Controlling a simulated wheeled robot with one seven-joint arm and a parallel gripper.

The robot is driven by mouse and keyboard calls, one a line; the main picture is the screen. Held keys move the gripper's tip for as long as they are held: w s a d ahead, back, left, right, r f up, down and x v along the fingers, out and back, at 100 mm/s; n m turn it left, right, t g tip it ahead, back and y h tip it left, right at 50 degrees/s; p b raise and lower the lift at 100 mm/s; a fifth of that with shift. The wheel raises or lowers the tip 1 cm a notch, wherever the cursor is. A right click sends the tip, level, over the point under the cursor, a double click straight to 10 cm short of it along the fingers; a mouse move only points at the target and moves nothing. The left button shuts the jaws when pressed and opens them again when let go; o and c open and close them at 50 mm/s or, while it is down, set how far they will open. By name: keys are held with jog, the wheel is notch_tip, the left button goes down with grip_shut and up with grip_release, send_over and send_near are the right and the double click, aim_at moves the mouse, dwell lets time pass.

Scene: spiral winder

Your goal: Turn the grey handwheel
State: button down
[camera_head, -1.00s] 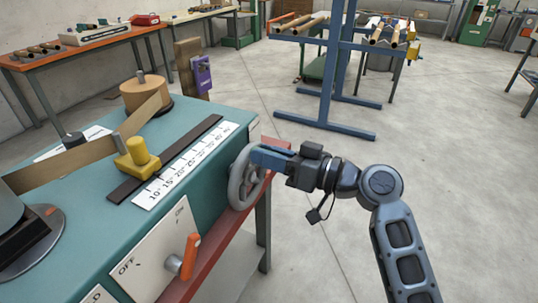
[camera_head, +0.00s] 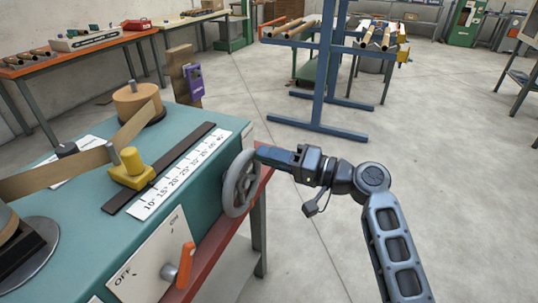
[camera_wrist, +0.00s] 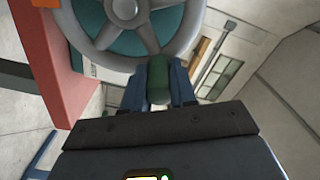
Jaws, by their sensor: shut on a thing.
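The grey handwheel (camera_head: 240,184) is on the right side of the teal winder, above its red front edge. My gripper (camera_head: 262,153) is at the wheel's upper right rim. In the wrist view, my gripper (camera_wrist: 160,85) has its two blue fingers on either side of a dark green handle (camera_wrist: 158,78) that stands out from the rim of the handwheel (camera_wrist: 103,28). The fingers are shut on this handle. In the head view the handle is hidden by the fingers.
The winder (camera_head: 205,115) carries a yellow pointer block (camera_head: 132,170) by an angle scale and an orange ON/OFF lever (camera_head: 186,265). A blue rack (camera_head: 325,75) with tubes stands behind. The floor right of my arm is clear.

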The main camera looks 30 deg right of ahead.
jog(key=f+m, duration=0.1)
jog(key=m, duration=0.1)
jog(key=d+f+m+p, duration=0.1)
jog(key=m, duration=0.1)
jog(key=w+f+m, duration=0.1)
jog(key=m, duration=0.1)
jog(key=shift+d+f+m+p, duration=0.2)
jog(key=shift+d+m+p, duration=0.1)
jog(key=shift+a+f+m+p, duration=0.1)
jog(key=shift+f+m+p, duration=0.25)
jog(key=shift+f+m, duration=0.5)
jog(key=shift+d+f+m+p, duration=0.1)
jog(key=shift+f+m+p, duration=0.35)
jog(key=shift+m, duration=0.85)
jog(key=shift+a+f+m+p, duration=0.1)
jog(key=shift+f+m+p, duration=0.2)
jog(key=shift+f+m, duration=0.6)
jog(key=shift+r, duration=0.15)
jog(key=c, duration=0.9)
grip_release()
jog(key=shift+s, duration=0.1)
jog(key=b+v, duration=0.1)
jog(key=v, duration=0.6)
jog(key=shift+s, duration=0.3)
